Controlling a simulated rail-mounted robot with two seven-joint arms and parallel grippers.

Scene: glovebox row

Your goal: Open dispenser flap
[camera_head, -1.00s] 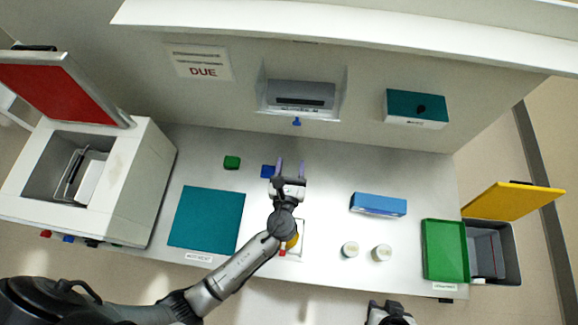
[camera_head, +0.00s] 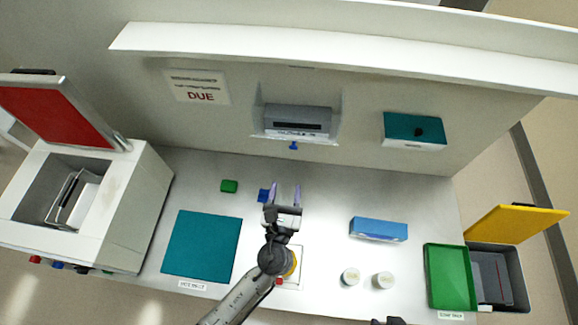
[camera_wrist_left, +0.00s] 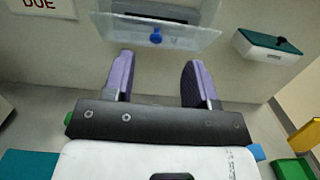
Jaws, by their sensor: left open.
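The dispenser (camera_head: 297,119) is a grey box set in the back wall, with a dark slot and a pale flap (camera_head: 296,137) along its lower front. A blue knob (camera_head: 294,146) sits at the flap's lower edge. In the left wrist view the see-through flap (camera_wrist_left: 185,36) and blue knob (camera_wrist_left: 156,36) are ahead, past the fingertips. The flap looks closed. My left gripper (camera_head: 284,184) is open and empty, below the knob and apart from it. Its purple fingers also show in the left wrist view (camera_wrist_left: 158,65). My right gripper's fingers are not shown.
A teal-lidded wall box (camera_head: 414,130) is right of the dispenser. A red-lidded bin (camera_head: 110,190) stands left.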

